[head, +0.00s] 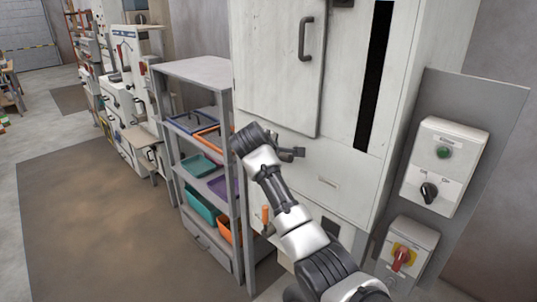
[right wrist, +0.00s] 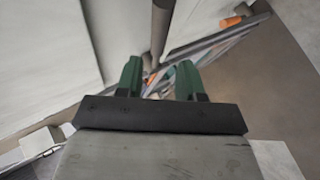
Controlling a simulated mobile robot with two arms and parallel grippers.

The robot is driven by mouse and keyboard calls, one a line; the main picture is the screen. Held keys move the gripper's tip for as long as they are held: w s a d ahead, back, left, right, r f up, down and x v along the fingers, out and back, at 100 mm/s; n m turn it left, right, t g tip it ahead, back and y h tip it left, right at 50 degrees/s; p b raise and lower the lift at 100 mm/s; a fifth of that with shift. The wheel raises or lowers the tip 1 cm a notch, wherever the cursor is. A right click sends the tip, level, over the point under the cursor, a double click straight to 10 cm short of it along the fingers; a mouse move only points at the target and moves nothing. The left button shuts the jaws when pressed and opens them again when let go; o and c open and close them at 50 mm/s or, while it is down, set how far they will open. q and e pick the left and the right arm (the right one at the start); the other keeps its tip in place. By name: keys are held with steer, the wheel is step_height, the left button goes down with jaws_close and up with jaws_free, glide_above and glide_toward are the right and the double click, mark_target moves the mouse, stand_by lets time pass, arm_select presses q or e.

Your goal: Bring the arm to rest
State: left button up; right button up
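My right arm reaches up from the bottom of the head view, in front of the white machine cabinet (head: 275,85). Its bent end is near the edge of the grey shelf rack (head: 195,68). The green fingers of my right gripper (right wrist: 159,68) show in the right wrist view. They stand apart with nothing held between them. A grey post (right wrist: 161,25) shows beyond the gap; I cannot tell how far off it is. My left arm and gripper are not in view.
The rack holds a teal tray (head: 201,166) and other coloured bins close to my arm. A control box with a green button (head: 443,153) and a red-yellow switch (head: 402,258) are on the right. The brown floor mat (head: 90,215) at left is clear.

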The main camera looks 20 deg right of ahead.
steer(key=shift+s+a+r, duration=0.1)
steer(key=shift+r, duration=0.05)
stand_by(0.3)
steer(key=s+a+f+g+y, duration=0.1)
steer(key=s+f, duration=0.1)
steer(key=f, duration=1.1)
steer(key=s+f+y, duration=0.1)
steer(key=s+f, duration=0.2)
steer(key=f, duration=1)
steer(key=s+a+f+m+g+y+b, duration=0.1)
steer(key=s+f, duration=0.6)
steer(key=f, duration=0.4)
steer(key=s+a+f+g+y, duration=0.1)
steer(key=s+f, duration=0.5)
steer(key=f, duration=0.4)
steer(key=s+f+m+g+y+b, duration=0.1)
steer(key=s+f, duration=0.6)
steer(key=s, duration=0.3)
steer(key=s+f+m+g+y, duration=0.1)
steer(key=s+f, duration=0.7)
steer(key=s, duration=0.3)
steer(key=s+f+m+g, duration=0.1)
steer(key=s+f+m, duration=0.1)
steer(key=s, duration=1)
steer(key=s+f+m+g+y, duration=0.1)
steer(key=s+f, duration=0.3)
steer(key=s, duration=0.9)
steer(key=shift+s+a+f+m, duration=0.15)
steer(key=shift+s+f+m, duration=0.1)
steer(key=shift+m, duration=0.15)
